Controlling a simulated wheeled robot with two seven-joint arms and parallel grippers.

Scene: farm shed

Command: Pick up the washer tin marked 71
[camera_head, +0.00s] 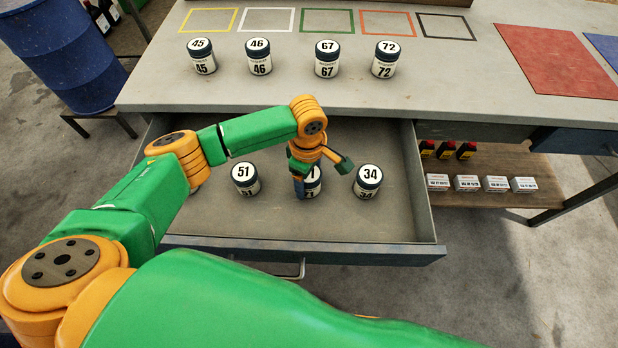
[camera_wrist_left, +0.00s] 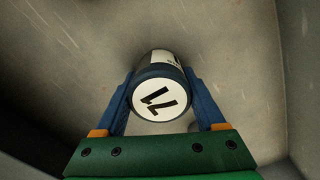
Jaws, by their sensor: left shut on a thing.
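The washer tin marked 71 (camera_wrist_left: 160,98) is a small round tin with a white lid label; in the left wrist view it lies between my finger pads. In the head view the tin (camera_head: 314,181) is partly hidden by my left gripper (camera_head: 318,177), in the open drawer (camera_head: 300,222). My left gripper, also in the left wrist view (camera_wrist_left: 160,100), is shut on the tin, one finger on each side. I cannot tell whether the tin is clear of the drawer floor. My right gripper is not in view.
Tin 51 (camera_head: 245,180) and tin 34 (camera_head: 368,182) stand in the drawer on either side. Another tin is mostly hidden behind my left arm. Tins 45 (camera_head: 202,58), 46 (camera_head: 259,58), 67 (camera_head: 327,60) and 72 (camera_head: 385,60) stand on the bench (camera_head: 455,80), before coloured outlines.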

